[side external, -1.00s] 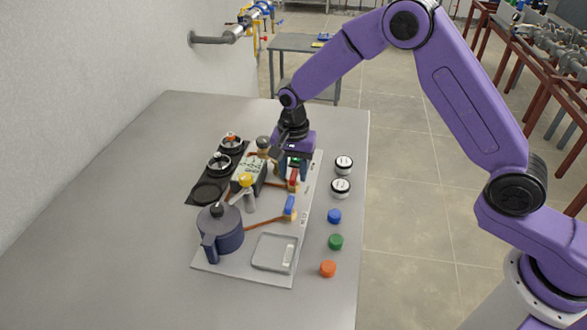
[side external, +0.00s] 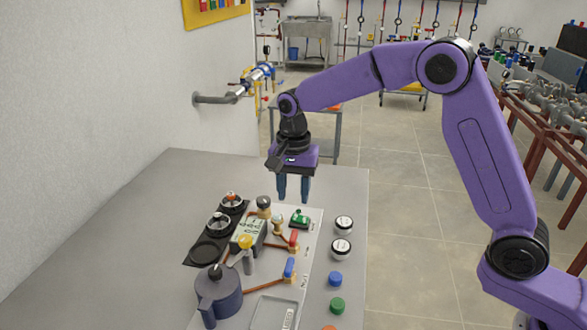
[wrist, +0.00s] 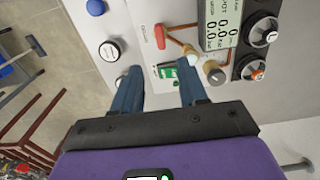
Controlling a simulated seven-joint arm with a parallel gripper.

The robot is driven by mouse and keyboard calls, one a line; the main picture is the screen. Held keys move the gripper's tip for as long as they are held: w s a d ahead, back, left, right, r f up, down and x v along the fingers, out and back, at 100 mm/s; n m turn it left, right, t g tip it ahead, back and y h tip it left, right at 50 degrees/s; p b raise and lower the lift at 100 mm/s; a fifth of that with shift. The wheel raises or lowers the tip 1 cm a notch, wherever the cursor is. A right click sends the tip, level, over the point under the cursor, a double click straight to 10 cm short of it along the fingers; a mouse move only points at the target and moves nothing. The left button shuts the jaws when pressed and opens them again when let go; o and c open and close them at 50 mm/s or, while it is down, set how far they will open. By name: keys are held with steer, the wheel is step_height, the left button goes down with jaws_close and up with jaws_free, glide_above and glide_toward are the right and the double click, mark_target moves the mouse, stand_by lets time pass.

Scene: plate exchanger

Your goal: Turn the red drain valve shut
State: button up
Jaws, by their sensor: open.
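The red drain valve handle (side external: 293,239) stands on a copper pipe on the grey panel, right of the display unit. It also shows in the wrist view (wrist: 160,36), just beyond my fingertips. I cannot tell its exact angle to the pipe. My gripper (side external: 293,199) is open and empty, fingers pointing down, above and behind the red handle and apart from it. In the wrist view its two blue fingers (wrist: 158,72) are spread, with the green part (wrist: 166,72) seen between them.
A blue-handled valve (side external: 289,268) lies nearer the camera. White-topped knobs (side external: 343,225) and coloured buttons (side external: 335,279) line the right. The table's left side is clear.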

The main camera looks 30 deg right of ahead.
steer(key=shift+r, duration=2.75)
steer(key=s+d+f+n, duration=0.1)
steer(key=s+d+n, duration=0.3)
steer(key=s+n, duration=0.3)
steer(key=s+d+f+n, duration=0.1)
steer(key=s+d+n, duration=0.4)
steer(key=s, duration=1.1)
steer(key=s+d+f+n, duration=0.1)
steer(key=s+d+n, duration=0.4)
steer(key=s+n, duration=0.4)
steer(key=s, duration=0.3)
steer(key=shift+s+f+n, duration=0.15)
steer(key=shift+f+n, duration=0.1)
steer(key=shift+n, duration=0.15)
